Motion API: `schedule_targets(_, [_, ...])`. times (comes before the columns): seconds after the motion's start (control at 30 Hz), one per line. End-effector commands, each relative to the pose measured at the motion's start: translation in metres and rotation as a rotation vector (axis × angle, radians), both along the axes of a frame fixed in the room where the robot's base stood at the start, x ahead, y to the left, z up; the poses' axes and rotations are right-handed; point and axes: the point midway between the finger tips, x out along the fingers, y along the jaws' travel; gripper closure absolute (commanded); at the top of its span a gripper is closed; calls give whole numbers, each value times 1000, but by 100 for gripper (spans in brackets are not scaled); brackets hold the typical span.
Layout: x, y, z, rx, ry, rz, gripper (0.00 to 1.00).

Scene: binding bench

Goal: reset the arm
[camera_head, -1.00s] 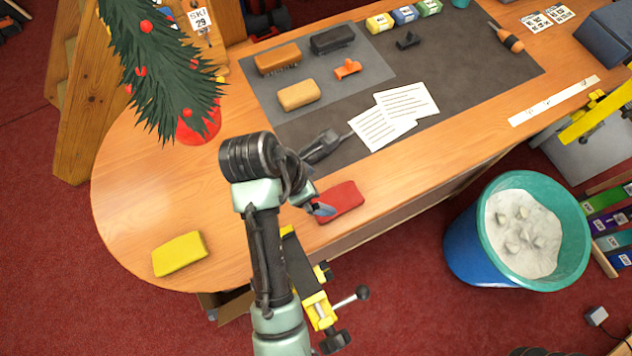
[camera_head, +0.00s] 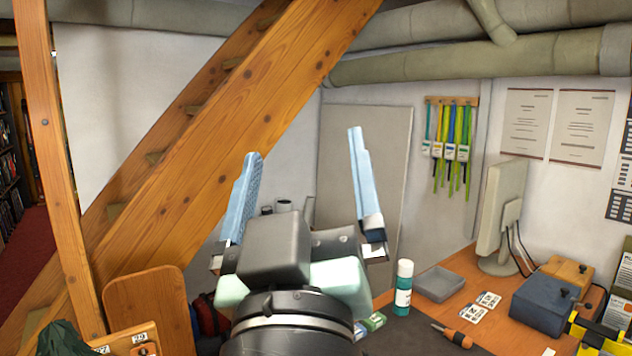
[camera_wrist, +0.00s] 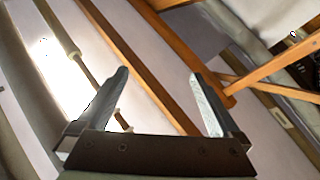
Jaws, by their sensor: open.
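My gripper (camera_head: 304,195) is raised in the middle of the head view, its two pale blue fingers pointing up and spread wide apart. Nothing is between them. In the wrist view my gripper (camera_wrist: 160,95) also shows open and empty, with wooden beams, pale wall and a bright light beyond it. My arm below the gripper hides part of the bench.
A wooden staircase (camera_head: 230,110) slants behind my gripper on the left. Pipes (camera_head: 480,62) run along the top. On the bench at right are a green bottle (camera_head: 403,288), a grey tray (camera_head: 439,284), a monitor (camera_head: 500,215) and a blue box (camera_head: 543,303).

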Motion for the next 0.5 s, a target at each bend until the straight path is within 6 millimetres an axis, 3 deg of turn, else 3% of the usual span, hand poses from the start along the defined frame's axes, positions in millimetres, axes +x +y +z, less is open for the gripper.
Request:
schedule_targets(0.03, [-20, -5, 26, 67, -97, 39, 0])
schedule_targets(0.1, [-43, -8, 51, 142, -199, 98, 0])
schedule_targets(0.2, [-63, -10, 70, 202, -285, 156, 0])
schedule_targets(0.5, [-70, -11, 76, 225, -311, 179, 0])
